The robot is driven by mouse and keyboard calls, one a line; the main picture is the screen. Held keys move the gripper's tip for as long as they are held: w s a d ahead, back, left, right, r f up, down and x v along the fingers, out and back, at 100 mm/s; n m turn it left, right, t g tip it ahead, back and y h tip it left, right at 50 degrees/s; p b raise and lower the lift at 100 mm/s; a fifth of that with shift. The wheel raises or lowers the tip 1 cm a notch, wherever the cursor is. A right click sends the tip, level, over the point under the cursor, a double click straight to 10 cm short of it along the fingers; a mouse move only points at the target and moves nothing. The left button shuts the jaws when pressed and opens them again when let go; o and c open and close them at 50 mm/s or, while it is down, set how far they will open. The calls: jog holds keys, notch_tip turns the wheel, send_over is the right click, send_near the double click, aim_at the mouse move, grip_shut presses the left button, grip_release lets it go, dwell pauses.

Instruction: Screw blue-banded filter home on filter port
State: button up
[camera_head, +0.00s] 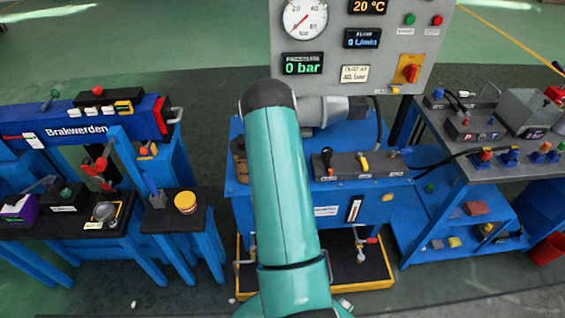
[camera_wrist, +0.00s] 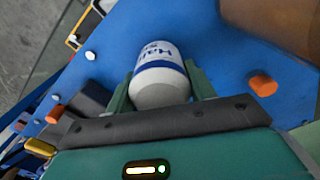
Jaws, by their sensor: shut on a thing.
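The blue-banded filter (camera_wrist: 160,62) is a white canister with blue lettering and a blue band. In the wrist view it sits between the two green fingers of my gripper (camera_wrist: 160,86), which is shut on it. Its rounded near end faces the camera, and its far end points toward the blue surface (camera_wrist: 112,50) behind. I cannot make out the filter port, and I cannot tell whether the filter touches it. In the head view my teal arm covers the middle of the blue stand (camera_head: 345,205), and the gripper and filter are hidden.
A panel (camera_head: 420,55) with a gauge (camera_head: 305,18) and a 0 bar display (camera_head: 302,64) rises behind the stand. A Brakewerden bench (camera_head: 75,135) is left, another blue bench (camera_head: 480,150) right. Dark floor lies between.

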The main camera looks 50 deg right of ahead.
jog(key=shift+m, duration=1)
jog(key=o, duration=0.9)
jog(key=shift+m, duration=0.4)
jog(key=o, duration=0.4)
jog(key=shift+c, duration=0.2)
jog(key=shift+r, duration=2.5)
jog(key=shift+r, duration=0.1)
notch_tip(320, 180, up, 14)
jog(key=shift+f, duration=0.2)
